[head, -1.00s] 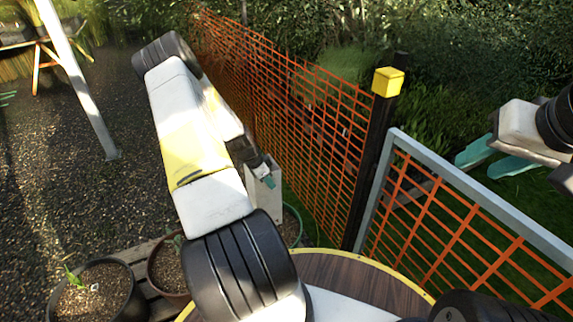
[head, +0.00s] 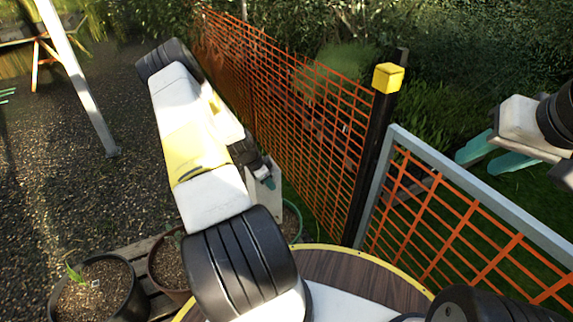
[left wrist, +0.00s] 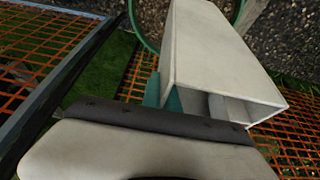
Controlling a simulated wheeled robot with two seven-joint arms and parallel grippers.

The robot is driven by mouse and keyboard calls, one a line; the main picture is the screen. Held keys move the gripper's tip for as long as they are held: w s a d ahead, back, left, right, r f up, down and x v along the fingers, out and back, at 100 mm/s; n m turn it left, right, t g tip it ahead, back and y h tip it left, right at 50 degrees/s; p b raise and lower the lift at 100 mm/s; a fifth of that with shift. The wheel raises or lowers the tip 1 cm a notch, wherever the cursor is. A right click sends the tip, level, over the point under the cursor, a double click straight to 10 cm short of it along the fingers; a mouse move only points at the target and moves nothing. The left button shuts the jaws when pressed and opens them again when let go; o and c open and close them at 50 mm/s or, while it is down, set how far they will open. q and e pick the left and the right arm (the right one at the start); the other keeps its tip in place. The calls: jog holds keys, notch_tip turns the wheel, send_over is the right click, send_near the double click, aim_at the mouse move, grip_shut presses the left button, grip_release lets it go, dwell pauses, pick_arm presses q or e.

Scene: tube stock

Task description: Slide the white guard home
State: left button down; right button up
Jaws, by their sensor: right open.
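The white guard (head: 262,205) is a hollow, square-sided white sleeve standing upright by the orange mesh fence. In the left wrist view the guard (left wrist: 225,55) shows its open end facing my gripper. My left gripper (head: 268,178) is at the guard's top end. Its teal fingers (left wrist: 180,100) reach to the rim, with one teal part outside a wall and others inside the opening; whether they grip the wall is unclear. My right gripper (head: 492,152) is open and empty at the right, above the grass beyond the grey-framed mesh panel.
The orange mesh fence (head: 290,110) runs close behind the guard. A dark post with a yellow cap (head: 388,78) and a grey-framed mesh panel (head: 480,190) stand to the right. Potted plants (head: 98,285) are at lower left.

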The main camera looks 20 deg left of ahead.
aim_at(270, 191)
pick_arm(q)
jog(key=shift+f, duration=1.95)
jog(key=c, duration=1.6)
grip_release()
jog(key=shift+o, duration=0.2)
jog(key=v, duration=0.7)
jog(key=shift+r, duration=0.35)
jog(key=shift+s, duration=0.1)
